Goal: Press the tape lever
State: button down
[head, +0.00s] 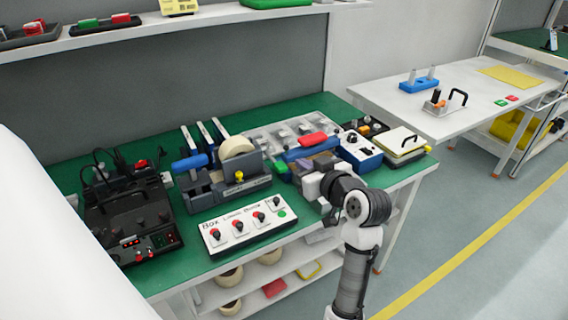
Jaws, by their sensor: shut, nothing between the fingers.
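A dark grey tape dispenser (203,198) stands on the green bench top near the middle, with a beige tape roll (237,148) on it. A lever with a thick blue handle (190,162) sticks up at its left side. A small yellow knob (239,176) is on its front. My gripper (305,168) is to the right of the dispenser, apart from the blue handle. It is shut and holds nothing. My wrist and hand partly hide the gripper and the things behind it, so its fingertips are hard to make out.
A white panel (228,247) with several red-topped switches lies in front of the dispenser. A black device (130,225) with cables is at the left. A white-and-blue box (357,150) and a red-and-blue item stand behind my gripper. A white side table (430,120) is at the right.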

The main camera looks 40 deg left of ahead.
jog(key=p+x, duration=0.2)
jog(key=x, duration=0.8)
send_near(273, 158)
jog(key=shift+a, duration=1.2)
jog(key=shift+w+r+p, duration=0.2)
jog(key=shift+w+p, duration=0.1)
jog(key=shift+p, duration=0.15)
